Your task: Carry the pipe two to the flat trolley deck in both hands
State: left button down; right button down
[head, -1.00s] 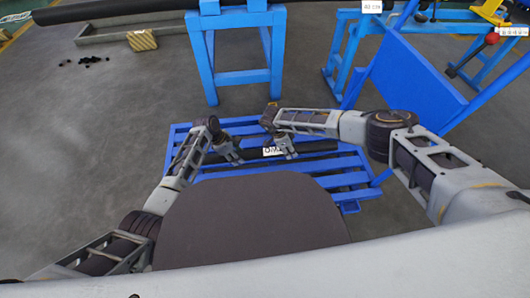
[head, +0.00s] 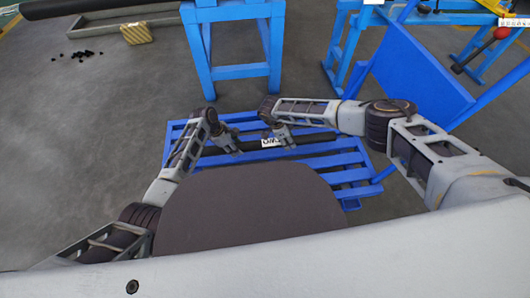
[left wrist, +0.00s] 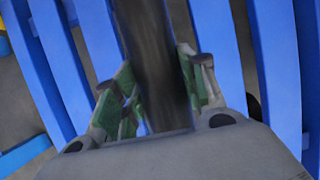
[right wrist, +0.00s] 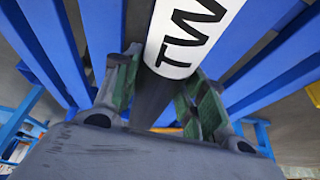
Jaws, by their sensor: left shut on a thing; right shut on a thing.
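Pipe two is a dark pipe (head: 312,150) with a white label (right wrist: 190,35) reading "TW" in the right wrist view. In the head view it lies across the blue slatted flat trolley deck (head: 347,177); I cannot tell whether it touches the slats. My left gripper (head: 236,151) is shut on the pipe toward its left part; the pipe (left wrist: 155,60) runs between its fingers in the left wrist view. My right gripper (head: 288,146) is shut on the pipe just beside the label. The pipe's left end is hidden.
A blue stand (head: 240,70) is behind the deck. A tilted blue panel (head: 420,80) stands at the right. A yellowish block (head: 138,32) and small black pieces (head: 85,54) lie at the back left. Grey floor (head: 110,110) is clear at the left.

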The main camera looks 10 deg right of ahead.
pick_arm(q)
jog(key=shift+w+f, duration=0.1)
jog(key=shift+f, duration=0.35)
pick_arm(e)
jog(key=shift+f, duration=0.5)
